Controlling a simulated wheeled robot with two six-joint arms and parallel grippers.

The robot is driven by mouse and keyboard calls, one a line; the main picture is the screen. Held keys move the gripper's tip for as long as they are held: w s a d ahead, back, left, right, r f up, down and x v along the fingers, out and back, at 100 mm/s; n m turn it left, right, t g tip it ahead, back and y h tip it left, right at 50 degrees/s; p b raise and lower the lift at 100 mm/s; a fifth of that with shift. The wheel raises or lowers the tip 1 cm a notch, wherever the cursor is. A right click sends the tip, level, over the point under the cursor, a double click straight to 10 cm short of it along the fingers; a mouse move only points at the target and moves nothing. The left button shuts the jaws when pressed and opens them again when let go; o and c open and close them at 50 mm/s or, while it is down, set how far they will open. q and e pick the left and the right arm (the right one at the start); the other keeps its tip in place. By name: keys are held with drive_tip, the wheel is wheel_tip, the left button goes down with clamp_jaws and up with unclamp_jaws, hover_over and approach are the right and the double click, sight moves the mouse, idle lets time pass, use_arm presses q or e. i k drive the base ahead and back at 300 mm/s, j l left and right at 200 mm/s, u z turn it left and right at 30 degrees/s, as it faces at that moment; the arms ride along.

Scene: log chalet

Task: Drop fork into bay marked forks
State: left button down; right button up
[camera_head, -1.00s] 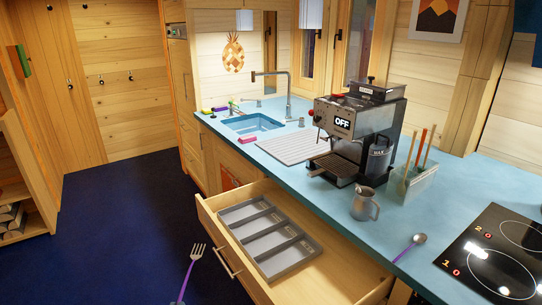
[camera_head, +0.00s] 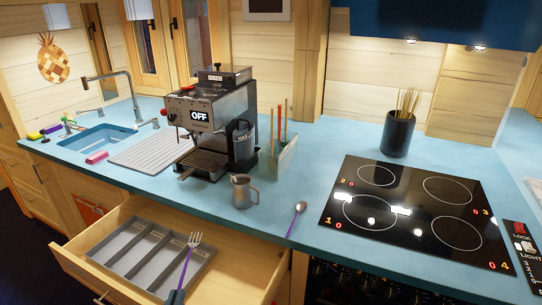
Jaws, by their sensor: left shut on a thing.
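The fork (camera_head: 188,258) has a silver head and a purple handle. My left gripper (camera_head: 176,297), at the bottom edge, is shut on the lower end of its handle. The fork points up with its tines at the top, and in the picture it overlaps the right part of the grey cutlery tray (camera_head: 127,220). The tray lies in the open wooden drawer (camera_head: 82,243) and has several long bays. Small labels show at the far ends of the bays, too small to read. How high the fork is above the tray I cannot tell. My right gripper is not in view.
A spoon (camera_head: 297,218) with a purple handle lies on the blue counter (camera_head: 345,143) near its front edge. A metal jug (camera_head: 241,192), coffee machine (camera_head: 210,125), utensil holder (camera_head: 279,155) and black hob (camera_head: 410,212) stand behind or beside it. The drawer's right part is bare.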

sight(114, 248)
drive_tip(key=i+j+z, duration=0.15)
drive_tip(key=j+z, duration=0.25)
drive_tip(key=j, duration=0.8)
drive_tip(key=j+z, duration=0.35)
drive_tip(key=j, duration=1.9)
drive_tip(key=k+j, duration=0.1)
drive_tip(key=j, duration=0.95)
